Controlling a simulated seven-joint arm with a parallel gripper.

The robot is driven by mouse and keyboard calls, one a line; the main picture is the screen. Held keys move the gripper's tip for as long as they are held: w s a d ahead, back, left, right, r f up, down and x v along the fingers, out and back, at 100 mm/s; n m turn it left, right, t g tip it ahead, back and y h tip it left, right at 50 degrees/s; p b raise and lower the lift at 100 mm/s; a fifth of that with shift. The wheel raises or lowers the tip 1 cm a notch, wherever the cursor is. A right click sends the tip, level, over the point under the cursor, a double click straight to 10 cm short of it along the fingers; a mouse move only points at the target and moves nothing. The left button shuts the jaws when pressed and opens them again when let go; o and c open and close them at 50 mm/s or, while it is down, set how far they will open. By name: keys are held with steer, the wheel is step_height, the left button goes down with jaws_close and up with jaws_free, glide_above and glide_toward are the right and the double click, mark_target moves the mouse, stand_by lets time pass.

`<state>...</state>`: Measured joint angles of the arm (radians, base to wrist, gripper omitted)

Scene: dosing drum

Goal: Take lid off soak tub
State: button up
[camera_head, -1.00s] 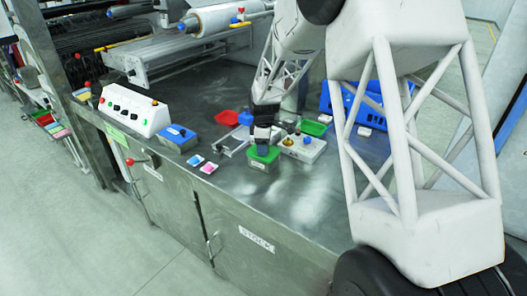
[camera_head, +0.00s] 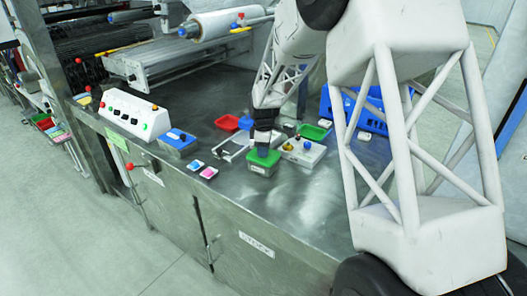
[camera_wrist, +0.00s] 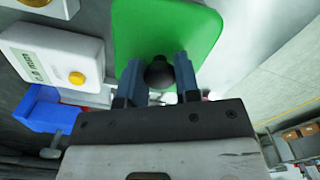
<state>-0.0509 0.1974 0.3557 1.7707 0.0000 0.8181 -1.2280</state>
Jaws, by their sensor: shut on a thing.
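The soak tub (camera_head: 260,172) is a small box on the metal bench, with a green lid (camera_head: 268,161) over its top. In the wrist view the green lid (camera_wrist: 205,30) fills the upper middle, with a dark round knob (camera_wrist: 159,74) on it. My gripper (camera_wrist: 160,78) has its two blue-grey fingers on either side of this knob and is shut on it. In the head view my gripper (camera_head: 263,151) comes down onto the lid from above. I cannot tell whether the lid still touches the tub's rim. The tub's inside is hidden.
A pale box with knobs (camera_head: 306,155) stands close to the right of the tub. A red tray (camera_head: 227,123), a green tray (camera_head: 314,132) and a blue crate (camera_head: 368,112) stand further back. Two small cards (camera_head: 208,172) lie to the left. The bench front right is clear.

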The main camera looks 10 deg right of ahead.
step_height(320, 180, up, 3)
steer(key=shift+f, duration=0.2)
steer(key=shift+s+r, duration=0.2)
steer(key=shift+r, duration=0.1)
steer(key=s+r, duration=0.1)
steer(key=s, duration=1.4)
steer(key=shift+s+d+r, duration=0.15)
steer(key=shift+s+d, duration=0.15)
steer(key=shift+d, duration=0.1)
steer(key=shift+a, duration=0.15)
steer(key=s+a+f, duration=0.1)
steer(key=a, duration=0.4)
steer(key=s+a+f+m, duration=0.1)
steer(key=a, duration=0.5)
steer(key=shift+s+a+f, duration=0.25)
steer(key=shift+s+f, duration=0.15)
steer(key=w+a+f, duration=0.1)
steer(key=w+a, duration=0.2)
steer(key=w, duration=1.1)
steer(key=shift+w+a+f, duration=0.2)
steer(key=shift+w+a, duration=0.1)
steer(key=shift+w, duration=0.05)
